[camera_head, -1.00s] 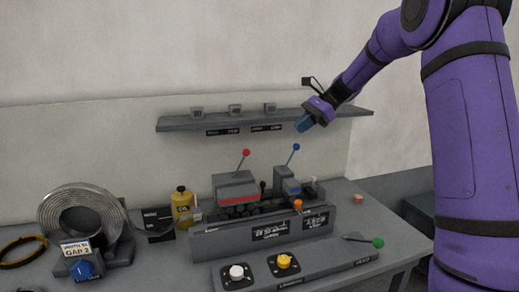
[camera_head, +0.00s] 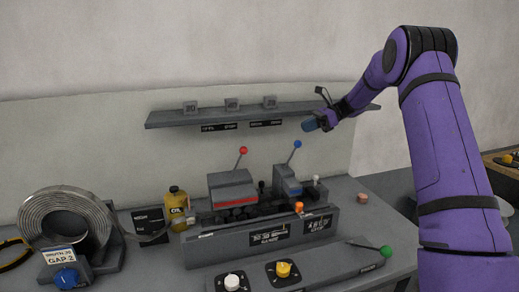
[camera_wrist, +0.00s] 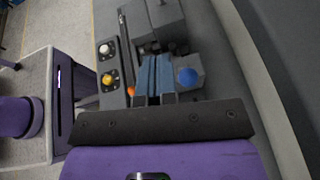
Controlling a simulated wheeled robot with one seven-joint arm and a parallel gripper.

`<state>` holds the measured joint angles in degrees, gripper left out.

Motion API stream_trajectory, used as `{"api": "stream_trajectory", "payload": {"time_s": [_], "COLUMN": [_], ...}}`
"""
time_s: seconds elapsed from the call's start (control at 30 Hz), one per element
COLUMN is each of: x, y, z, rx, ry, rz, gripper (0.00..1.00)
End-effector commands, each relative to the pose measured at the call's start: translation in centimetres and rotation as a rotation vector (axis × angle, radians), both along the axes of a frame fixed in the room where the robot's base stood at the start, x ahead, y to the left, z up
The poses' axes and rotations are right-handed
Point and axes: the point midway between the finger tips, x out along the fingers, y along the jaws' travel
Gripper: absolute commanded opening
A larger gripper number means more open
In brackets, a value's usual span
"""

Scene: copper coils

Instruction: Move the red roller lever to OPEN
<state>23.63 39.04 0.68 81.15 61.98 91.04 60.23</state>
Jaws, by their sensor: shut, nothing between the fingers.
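The red-balled lever (camera_head: 243,150) stands up from the grey roller block with a red stripe (camera_head: 233,188), its rod leaning slightly right. A blue-balled lever (camera_head: 297,144) stands on the smaller block to its right; its ball also shows in the wrist view (camera_wrist: 188,76). My gripper (camera_head: 310,124) is above and slightly right of the blue ball, apart from both levers. Its blue fingers (camera_wrist: 155,75) are together and empty in the wrist view, pointing towards the machine. I cannot clearly make out the red ball in the wrist view.
A wall shelf (camera_head: 215,118) with small blocks runs behind the levers. A yellow oil bottle (camera_head: 177,208) and a metal coil (camera_head: 68,200) stand to the left. White (camera_head: 232,282) and yellow (camera_head: 283,269) knobs and a green-balled lever (camera_head: 385,251) are in front. Air around the red ball is clear.

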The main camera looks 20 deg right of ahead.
Motion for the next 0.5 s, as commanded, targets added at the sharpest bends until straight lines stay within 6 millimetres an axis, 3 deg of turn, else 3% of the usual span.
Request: {"api": "stream_trajectory", "payload": {"time_s": [0.17,0.5], "x": [0.1,0.8], "y": [1.1,6.5], "z": [-0.4,-2.7], "rx": [0.0,-0.001], "ry": [0.001,0.001], "rz": [0.003,0.004], "gripper": [0.0,0.0]}}
